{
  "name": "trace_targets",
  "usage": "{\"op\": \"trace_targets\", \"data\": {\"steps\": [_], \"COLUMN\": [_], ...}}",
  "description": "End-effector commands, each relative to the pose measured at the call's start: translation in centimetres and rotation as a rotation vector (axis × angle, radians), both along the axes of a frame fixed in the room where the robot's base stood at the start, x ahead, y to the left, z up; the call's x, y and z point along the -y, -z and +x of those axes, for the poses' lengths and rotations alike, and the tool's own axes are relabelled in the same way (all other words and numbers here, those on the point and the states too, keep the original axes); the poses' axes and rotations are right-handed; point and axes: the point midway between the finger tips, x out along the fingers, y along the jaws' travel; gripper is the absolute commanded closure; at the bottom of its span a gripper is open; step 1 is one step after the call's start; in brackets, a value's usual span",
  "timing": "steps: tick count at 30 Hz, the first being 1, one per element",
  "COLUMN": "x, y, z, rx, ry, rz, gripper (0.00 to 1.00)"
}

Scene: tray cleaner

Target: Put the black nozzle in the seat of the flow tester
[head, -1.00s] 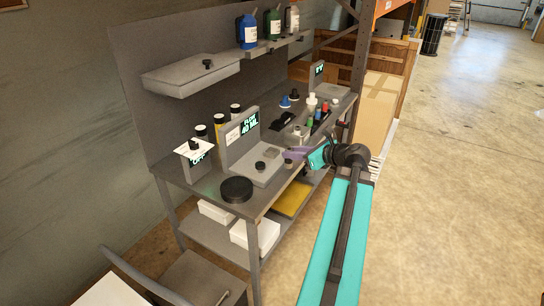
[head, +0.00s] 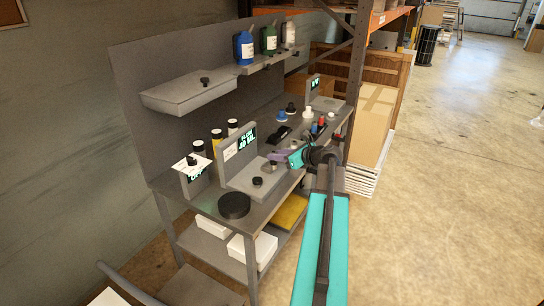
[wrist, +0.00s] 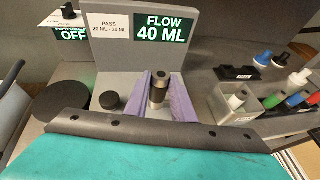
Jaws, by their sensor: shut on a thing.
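The flow tester (head: 237,172) is a grey L-shaped stand on the bench. Its panel (wrist: 160,27) reads FLOW 40 ML beside a label PASS 20 ML - 30 ML. The seat is hidden by the nozzle and fingers. I cannot tell whether the nozzle touches it.
A black disc (head: 234,205) lies left of the tester. More caps and a second display stand (head: 322,100) are farther right. A grey lidded box (head: 189,95) overhangs the bench's left part.

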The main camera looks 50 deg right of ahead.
Motion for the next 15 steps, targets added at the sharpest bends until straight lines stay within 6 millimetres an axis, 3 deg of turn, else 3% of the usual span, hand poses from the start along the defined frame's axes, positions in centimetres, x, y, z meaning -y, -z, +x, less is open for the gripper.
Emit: {"op": "trace_targets", "data": {"steps": [6,15], "x": [1.2,1.5], "y": [0.1,0.3], "z": [2.6,3.5], "rx": [0.000,0.001], "ry": [-0.001,0.000], "rz": [0.000,0.000], "gripper": [1.00,1.00]}}
